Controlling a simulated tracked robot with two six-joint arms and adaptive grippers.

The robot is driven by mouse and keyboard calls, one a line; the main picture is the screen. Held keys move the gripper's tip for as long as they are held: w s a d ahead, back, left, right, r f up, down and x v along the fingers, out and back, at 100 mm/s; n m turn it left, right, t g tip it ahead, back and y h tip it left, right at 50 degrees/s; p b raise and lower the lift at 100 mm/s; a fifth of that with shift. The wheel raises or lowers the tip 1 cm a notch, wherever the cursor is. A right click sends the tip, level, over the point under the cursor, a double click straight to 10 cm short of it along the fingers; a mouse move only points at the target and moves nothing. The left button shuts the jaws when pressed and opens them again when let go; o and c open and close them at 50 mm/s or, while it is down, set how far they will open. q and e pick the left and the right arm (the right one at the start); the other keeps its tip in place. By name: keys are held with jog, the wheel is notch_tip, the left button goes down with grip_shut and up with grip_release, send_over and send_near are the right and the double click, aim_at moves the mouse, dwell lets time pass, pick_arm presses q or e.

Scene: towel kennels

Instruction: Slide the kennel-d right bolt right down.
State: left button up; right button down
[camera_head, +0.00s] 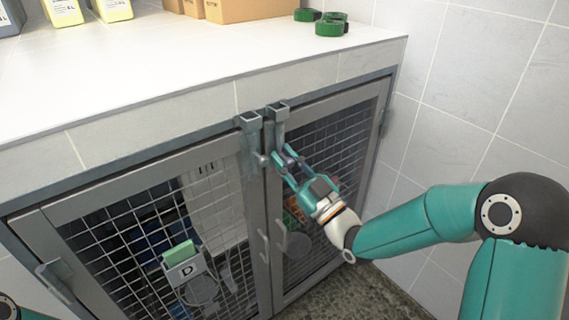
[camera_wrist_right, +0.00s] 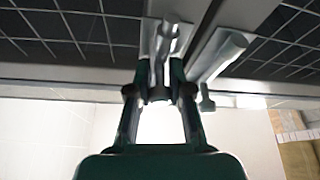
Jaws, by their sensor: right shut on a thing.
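The grey right bolt (camera_head: 276,128) sits at the top of the right mesh door (camera_head: 330,140), with its upper end at the bracket under the counter edge. My right gripper (camera_head: 285,160) is at the bolt's lower part, shut on its handle. In the right wrist view the bolt (camera_wrist_right: 166,42) runs between the two fingers (camera_wrist_right: 160,92). The left bolt (camera_head: 252,140) stands close beside it on the left door; its knob shows near my fingers. My left gripper is not in view; only a bit of my left arm shows at the bottom left corner.
The left mesh door (camera_head: 150,245) carries a D label holder (camera_head: 186,270) with a green piece in it. Door handles (camera_head: 280,238) stand below my gripper. The white counter (camera_head: 200,60) holds boxes (camera_head: 250,8), bottles and green rings (camera_head: 331,25). A tiled wall (camera_head: 470,80) is at the right.

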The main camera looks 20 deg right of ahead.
jog(key=shift+a+f, duration=0.1)
jog(key=shift+f, duration=0.2)
jog(key=c, duration=1.2)
grip_release()
jog(key=shift+o, duration=0.2)
jog(key=shift+r, duration=0.1)
jog(key=v, duration=1.2)
